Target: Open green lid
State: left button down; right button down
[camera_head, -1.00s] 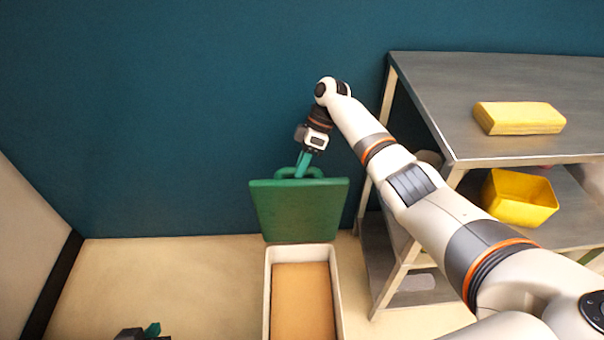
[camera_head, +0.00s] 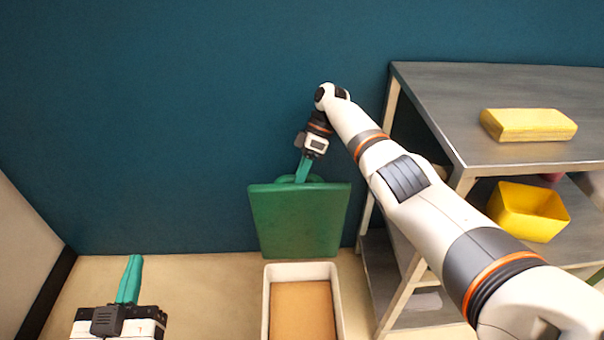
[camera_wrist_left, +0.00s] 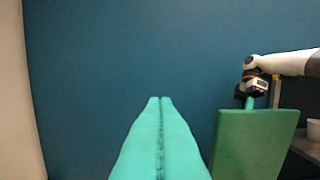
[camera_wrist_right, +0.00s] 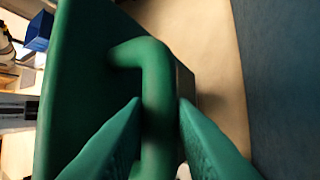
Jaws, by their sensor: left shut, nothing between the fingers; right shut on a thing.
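The green lid (camera_head: 299,222) stands raised, nearly upright, at the back end of a white bin (camera_head: 266,311) in the head view. Orange-brown contents (camera_head: 302,312) show inside the bin. My right gripper (camera_head: 300,178) is shut on the lid's handle at the top edge; in the right wrist view the handle (camera_wrist_right: 157,95) lies between the fingers. My left gripper (camera_head: 134,262) is shut and empty, to the left of the bin and apart from it. In the left wrist view, the closed fingers (camera_wrist_left: 160,102) point toward the wall and the lid (camera_wrist_left: 252,145) is to their right.
A grey metal shelf (camera_head: 450,95) stands at the right, with a yellow block (camera_head: 528,125) on top and a yellow bin (camera_head: 528,212) below. A blue wall (camera_head: 180,120) is behind the lid. The floor (camera_head: 205,290) left of the bin is clear.

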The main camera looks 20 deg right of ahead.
jog(key=shift+s+f, duration=0.2)
jog(key=shift+f, duration=0.35)
jog(key=c, duration=1.6)
grip_release()
jog(key=o, duration=0.4)
jog(key=shift+w+f, duration=0.1)
jog(key=shift+w, duration=0.15)
jog(key=shift+r, duration=0.25)
